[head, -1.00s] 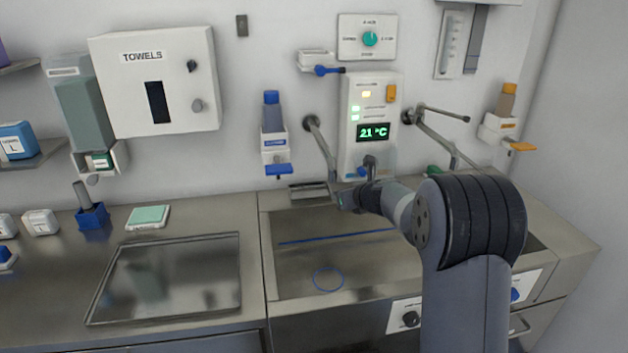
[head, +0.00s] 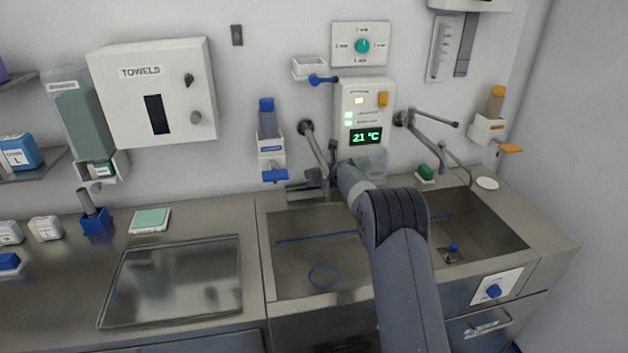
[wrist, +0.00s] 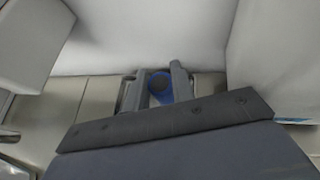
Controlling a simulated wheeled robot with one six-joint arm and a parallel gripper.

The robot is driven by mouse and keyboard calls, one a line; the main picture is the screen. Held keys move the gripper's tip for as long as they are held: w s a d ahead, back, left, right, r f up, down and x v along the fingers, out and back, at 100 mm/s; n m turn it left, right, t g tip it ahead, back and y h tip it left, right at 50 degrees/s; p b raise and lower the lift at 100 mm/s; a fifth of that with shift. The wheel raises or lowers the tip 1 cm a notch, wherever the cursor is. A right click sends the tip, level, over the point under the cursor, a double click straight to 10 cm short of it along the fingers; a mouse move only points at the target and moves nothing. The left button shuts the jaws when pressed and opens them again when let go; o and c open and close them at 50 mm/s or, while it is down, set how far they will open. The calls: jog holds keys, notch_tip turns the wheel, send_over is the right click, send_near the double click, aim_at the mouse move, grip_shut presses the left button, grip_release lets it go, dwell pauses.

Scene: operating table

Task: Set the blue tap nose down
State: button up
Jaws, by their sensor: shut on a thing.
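My gripper (wrist: 157,78) is shut on the blue tap nose (wrist: 159,88). In the wrist view the nose is a small blue piece with a dark round centre, held between the two fingers. Its lower part is hidden behind my wrist. In the head view my arm reaches over the sink towards the wall, below the left tap (head: 317,148). The jaws and the nose cannot be made out there.
A ridged metal rest (head: 303,191) lies at the back rim. A green block (head: 425,172) and white disc (head: 487,183) are behind right.

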jog(key=shift+f+b, duration=0.35)
jog(key=shift+f, duration=1.4)
jog(key=shift+f, duration=0.2)
jog(key=o, duration=1)
jog(key=shift+r, duration=0.25)
jog(key=b+v, duration=0.3)
jog(key=v, duration=0.8)
jog(key=shift+s+d+r+b, duration=0.1)
jog(key=shift+s+r+b, duration=0.05)
jog(key=shift+s+b, duration=0.2)
